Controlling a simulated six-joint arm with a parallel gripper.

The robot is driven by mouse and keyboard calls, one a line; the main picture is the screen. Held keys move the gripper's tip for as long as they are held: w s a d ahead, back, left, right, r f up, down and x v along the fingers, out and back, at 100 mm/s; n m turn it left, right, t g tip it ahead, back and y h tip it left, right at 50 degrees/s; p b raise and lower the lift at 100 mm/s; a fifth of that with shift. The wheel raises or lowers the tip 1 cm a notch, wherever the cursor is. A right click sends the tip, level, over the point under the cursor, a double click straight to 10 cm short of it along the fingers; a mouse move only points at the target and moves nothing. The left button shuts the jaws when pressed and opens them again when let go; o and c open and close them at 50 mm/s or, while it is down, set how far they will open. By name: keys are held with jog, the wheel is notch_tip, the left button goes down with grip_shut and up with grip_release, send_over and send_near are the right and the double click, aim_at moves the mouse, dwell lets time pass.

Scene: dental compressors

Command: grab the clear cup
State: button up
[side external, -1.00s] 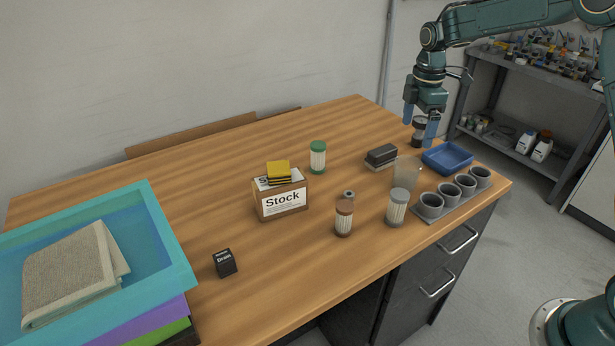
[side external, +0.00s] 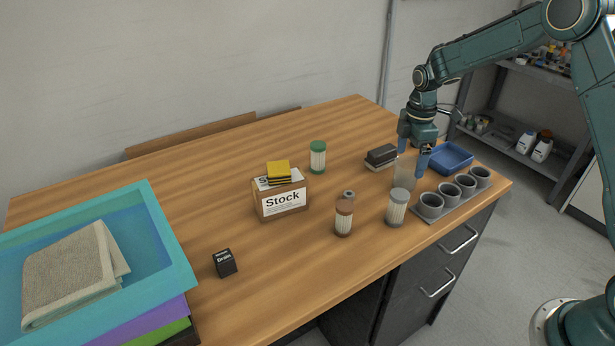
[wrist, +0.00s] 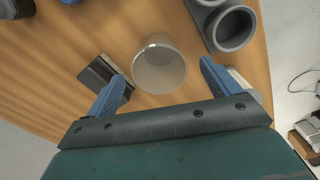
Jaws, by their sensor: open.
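The clear cup (side external: 405,174) stands on the wooden table, between the black block and the row of grey cups. In the wrist view the clear cup (wrist: 158,66) shows from above, its round rim just ahead of my gripper and roughly centred between the fingers. My gripper (side external: 413,164) is open and empty, pointing down, with its blue fingers close to the cup's upper part. In the wrist view my gripper (wrist: 160,77) has its fingers spread wider than the cup, with no clear contact. In the side view the fingers partly overlap the cup.
Close by are a grey holder with several cups (side external: 450,195), a grey-lidded jar (side external: 396,208), a black block (side external: 381,155) and a blue tray (side external: 449,157).

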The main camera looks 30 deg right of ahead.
aim_at(407, 171)
jog(key=shift+f, duration=0.1)
jog(key=shift+f, duration=2.5)
jog(key=c, duration=1.1)
